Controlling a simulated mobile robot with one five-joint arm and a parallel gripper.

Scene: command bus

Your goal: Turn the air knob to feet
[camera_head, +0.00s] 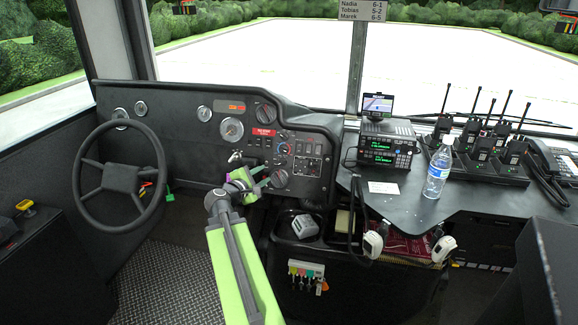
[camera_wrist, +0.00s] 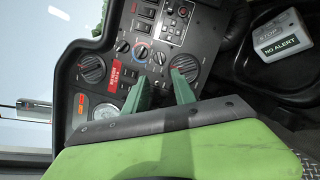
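The dashboard carries several round knobs, and their markings are too small to read. A large dark knob (camera_head: 279,178) sits low on the panel, just beyond my fingertips; it also shows in the wrist view (camera_wrist: 184,64), at the right fingertip. A smaller knob with a blue and red ring (camera_head: 283,149) is above it and shows in the wrist view (camera_wrist: 141,52). Another large knob (camera_head: 265,113) is at the panel's top, also in the wrist view (camera_wrist: 92,69). I cannot tell which is the air knob. My gripper (camera_head: 264,177) is open and empty, its green fingers (camera_wrist: 164,80) apart.
The steering wheel (camera_head: 120,178) stands to the left. A grey box (camera_head: 305,226) sits in a tray below the panel. A radio (camera_head: 387,144), water bottle (camera_head: 438,172) and handheld radios (camera_head: 483,147) stand on the right counter. A red label (camera_wrist: 115,75) lies between knobs.

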